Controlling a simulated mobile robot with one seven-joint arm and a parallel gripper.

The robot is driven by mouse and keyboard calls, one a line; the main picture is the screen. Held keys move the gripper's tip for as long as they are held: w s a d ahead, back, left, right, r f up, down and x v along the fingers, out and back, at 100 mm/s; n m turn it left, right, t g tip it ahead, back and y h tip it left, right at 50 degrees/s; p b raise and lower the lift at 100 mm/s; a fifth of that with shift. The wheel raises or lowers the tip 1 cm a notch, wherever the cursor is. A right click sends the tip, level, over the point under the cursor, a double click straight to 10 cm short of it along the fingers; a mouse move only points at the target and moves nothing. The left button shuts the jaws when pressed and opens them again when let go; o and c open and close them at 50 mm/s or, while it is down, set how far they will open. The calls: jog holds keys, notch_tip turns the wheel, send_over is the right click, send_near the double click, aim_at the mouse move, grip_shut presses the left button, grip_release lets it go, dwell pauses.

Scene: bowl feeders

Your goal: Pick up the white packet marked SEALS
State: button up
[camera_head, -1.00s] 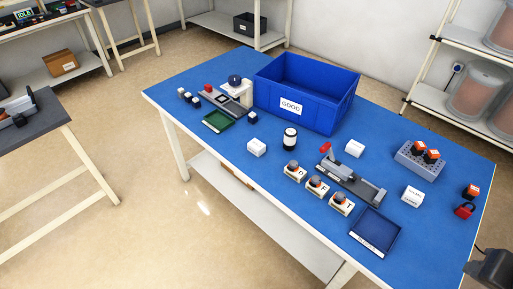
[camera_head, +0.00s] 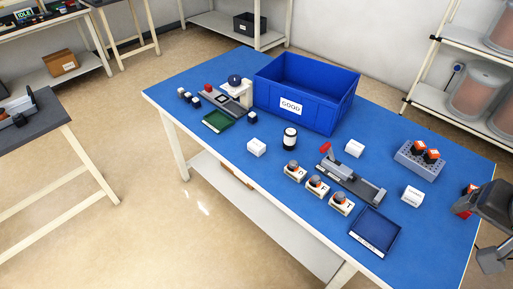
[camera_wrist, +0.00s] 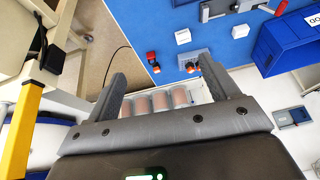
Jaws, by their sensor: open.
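Three small white packets lie on the blue table in the head view: one left of centre (camera_head: 256,147), one right of centre (camera_head: 354,148), and one near the right end (camera_head: 412,196). Their markings are too small to read, so I cannot tell which says SEALS. Two white packets also show in the wrist view, one near the top middle (camera_wrist: 182,36) and one right of it (camera_wrist: 240,31). My gripper (camera_wrist: 165,78) is open and empty, apart from all packets. In the head view my arm's dark end is at the right table edge.
A blue GOOD bin (camera_head: 300,95) stands at the back. A grey holed block (camera_head: 418,160) holds orange-topped parts. A grey clamp fixture (camera_head: 350,182), several knobbed switches (camera_head: 317,187) and a dark blue tray (camera_head: 375,232) lie near the packets. A red item (camera_head: 461,206) is partly hidden by my arm.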

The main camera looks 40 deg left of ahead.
jog(key=w+a, duration=1.1)
jog(key=a, duration=0.2)
send_over(253, 146)
jog(key=s+d, duration=0.1)
jog(key=s, duration=0.3)
notch_tip(253, 146, down, 24)
jog(key=shift+g+h, duration=0.3)
jog(key=x, duration=0.4)
jog(key=shift+f, duration=0.45)
jog(key=shift+a+x, duration=0.2)
jog(key=shift+x, duration=1.2)
jog(key=shift+a+x, duration=0.2)
jog(key=shift+x, duration=1.25)
jog(key=shift+w+r, duration=0.15)
jog(key=shift+w, duration=0.05)
jog(key=shift+c, duration=0.6)
jog(key=c, duration=1)
jog(key=shift+o, duration=0.2)
jog(key=shift+r, duration=0.1)
